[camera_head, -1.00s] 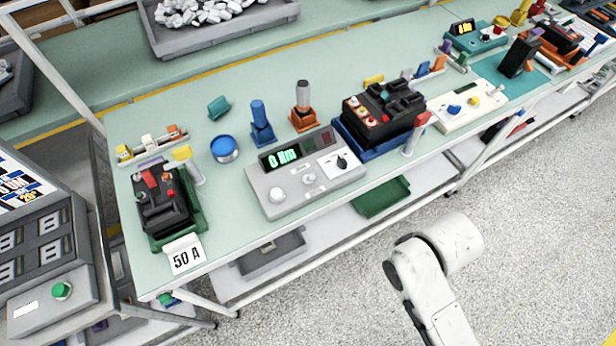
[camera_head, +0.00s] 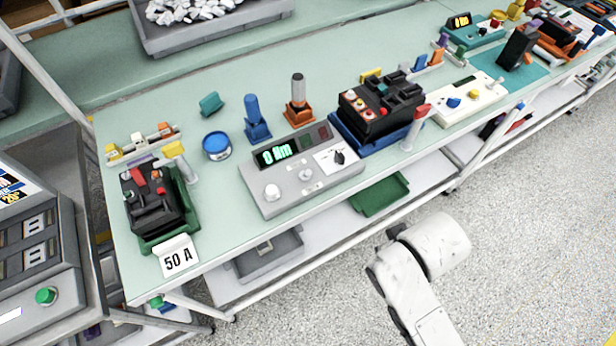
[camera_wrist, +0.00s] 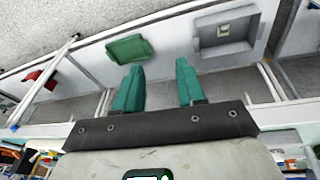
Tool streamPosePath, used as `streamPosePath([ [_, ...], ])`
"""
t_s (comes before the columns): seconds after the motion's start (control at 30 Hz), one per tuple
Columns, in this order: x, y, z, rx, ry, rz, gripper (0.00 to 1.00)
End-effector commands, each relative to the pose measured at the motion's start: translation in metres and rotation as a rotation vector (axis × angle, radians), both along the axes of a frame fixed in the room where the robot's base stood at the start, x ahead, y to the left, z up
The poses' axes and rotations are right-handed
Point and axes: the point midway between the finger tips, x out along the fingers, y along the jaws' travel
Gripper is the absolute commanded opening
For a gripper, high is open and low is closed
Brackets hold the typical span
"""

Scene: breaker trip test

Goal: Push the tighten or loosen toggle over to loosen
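A grey control box (camera_head: 275,187) with a lit green display stands near the front edge of the bench in the head view. Its top has a round white knob (camera_head: 271,192), a small switch (camera_head: 306,174) in the middle, and a black selector (camera_head: 339,157) on a white plate. The small switch may be the tighten or loosen toggle; its lettering and position are too small to read. My gripper (camera_wrist: 158,76) shows in the wrist view with two teal fingers apart and nothing between them. It is outside the head view, where only my white arm shows, off the bench's front.
A black breaker on a blue base (camera_head: 372,138) stands right of the box. Another in a green holder (camera_head: 160,242) stands left, by a 50 A card (camera_head: 178,259). A green tray (camera_head: 380,196) lies on the lower shelf. The floor in front is clear.

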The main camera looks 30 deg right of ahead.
Motion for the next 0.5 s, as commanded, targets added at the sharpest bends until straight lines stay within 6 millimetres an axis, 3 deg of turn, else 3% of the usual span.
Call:
streamPosePath([
  [0.03,0.014,0.002,-0.02,-0.033,-0.059,-0.023,0.39],
  [0.13,0.04,0.006,-0.024,-0.103,-0.195,-0.08,0.39],
  [0.3,0.079,0.019,-0.018,-0.187,-0.446,-0.154,0.39],
  [0.5,0.111,0.046,0.002,-0.235,-0.76,-0.204,0.39],
])
